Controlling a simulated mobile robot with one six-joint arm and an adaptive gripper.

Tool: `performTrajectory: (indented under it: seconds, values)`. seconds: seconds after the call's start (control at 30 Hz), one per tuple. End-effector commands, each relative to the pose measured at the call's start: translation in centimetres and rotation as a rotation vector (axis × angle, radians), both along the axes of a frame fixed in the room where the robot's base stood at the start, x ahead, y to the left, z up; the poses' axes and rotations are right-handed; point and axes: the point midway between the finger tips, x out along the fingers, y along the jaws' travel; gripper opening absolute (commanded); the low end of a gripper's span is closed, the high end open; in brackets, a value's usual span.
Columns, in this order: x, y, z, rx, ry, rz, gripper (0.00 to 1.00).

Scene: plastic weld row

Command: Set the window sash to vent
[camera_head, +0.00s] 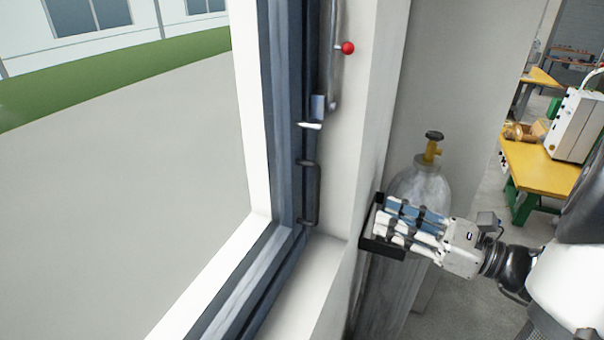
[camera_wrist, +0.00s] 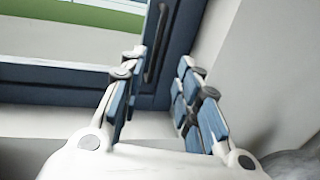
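The window sash has a dark blue-grey frame (camera_head: 283,130) and fills the left and middle of the head view. It looks flush in its surround, though a small gap would be hard to see. A short pale lever (camera_head: 310,125) lies roughly horizontal on its right stile, with a dark upright pull handle (camera_head: 314,195) below. My gripper (camera_head: 383,214) is right of the window, apart from the sash, its fingers pointing left. In the wrist view my gripper (camera_wrist: 160,68) is open and empty, with the sash frame (camera_wrist: 62,80) and pull handle (camera_wrist: 156,45) beyond the fingers.
A red ball knob (camera_head: 348,48) sits by a grey rod on the window's right jamb. A black tray-like holder (camera_head: 380,246) is close by my fingers; contact is unclear. A grey gas cylinder (camera_head: 421,185) stands behind them. A yellow-topped bench (camera_head: 540,172) is far right.

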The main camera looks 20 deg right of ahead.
Motion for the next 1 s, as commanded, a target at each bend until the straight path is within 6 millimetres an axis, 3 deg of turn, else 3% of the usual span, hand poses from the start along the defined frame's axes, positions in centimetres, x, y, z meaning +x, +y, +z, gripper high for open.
performTrajectory:
  seconds: [0.17, 0.7, 1.0]
  values:
    - [2.2, 1.7, -0.1, 0.0, 0.001, 0.008, 0.3]
    - [11.6, 8.1, -0.1, -0.002, 0.005, 0.008, 0.3]
    - [14.1, 9.5, -0.2, -0.004, 0.004, 0.003, 0.3]
